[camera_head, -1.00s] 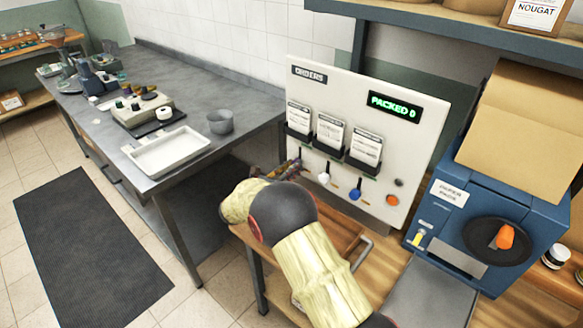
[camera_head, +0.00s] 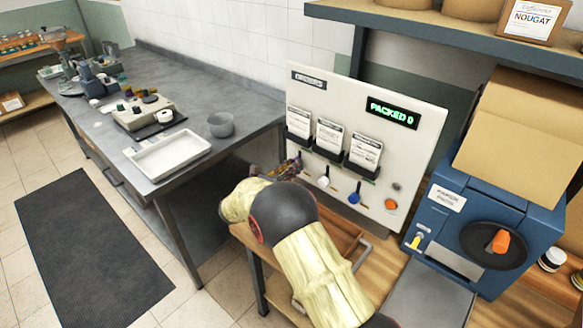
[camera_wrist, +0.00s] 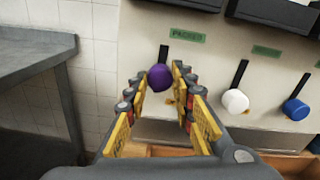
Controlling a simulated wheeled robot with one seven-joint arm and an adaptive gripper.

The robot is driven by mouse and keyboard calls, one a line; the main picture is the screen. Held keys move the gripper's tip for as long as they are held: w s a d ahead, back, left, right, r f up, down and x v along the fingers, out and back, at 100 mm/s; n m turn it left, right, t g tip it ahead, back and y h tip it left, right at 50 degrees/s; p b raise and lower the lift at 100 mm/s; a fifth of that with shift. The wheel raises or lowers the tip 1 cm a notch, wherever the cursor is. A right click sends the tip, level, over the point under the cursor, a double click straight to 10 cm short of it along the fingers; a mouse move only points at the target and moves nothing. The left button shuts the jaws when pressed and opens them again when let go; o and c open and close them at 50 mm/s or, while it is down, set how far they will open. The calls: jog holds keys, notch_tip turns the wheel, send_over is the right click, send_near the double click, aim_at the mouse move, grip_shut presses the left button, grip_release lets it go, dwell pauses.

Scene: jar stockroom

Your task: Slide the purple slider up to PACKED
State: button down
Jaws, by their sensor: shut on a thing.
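The purple slider (camera_wrist: 160,77) is a round purple knob in the wrist view, with a dark vertical slot (camera_wrist: 163,54) showing above it. A green PACKED label (camera_wrist: 187,35) sits above and to the right of the slot's top. My gripper (camera_wrist: 160,83) is shut on the knob, with a finger on each side of it. In the head view my gripper (camera_head: 287,170) is at the left edge of the white order board (camera_head: 415,150), and the purple knob is hidden or too small to tell there. The knob sits below the visible slot.
A white slider (camera_wrist: 235,101) and a blue slider (camera_wrist: 295,109) are to the right of the purple one. Card holders (camera_head: 329,154) hang above the sliders. An orange button (camera_head: 390,204) is at the board's lower right. A grey table (camera_head: 245,118) stands left of the board.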

notch_tip(320, 180, up, 4)
jog(key=shift+f+p, duration=0.2)
jog(key=shift+p, duration=0.75)
jog(key=shift+w, duration=0.1)
jog(key=c, duration=1.9)
grip_release()
jog(key=shift+a, duration=0.1)
jog(key=o, duration=0.4)
jog(key=shift+f, duration=0.15)
jog(key=v, duration=1.2)
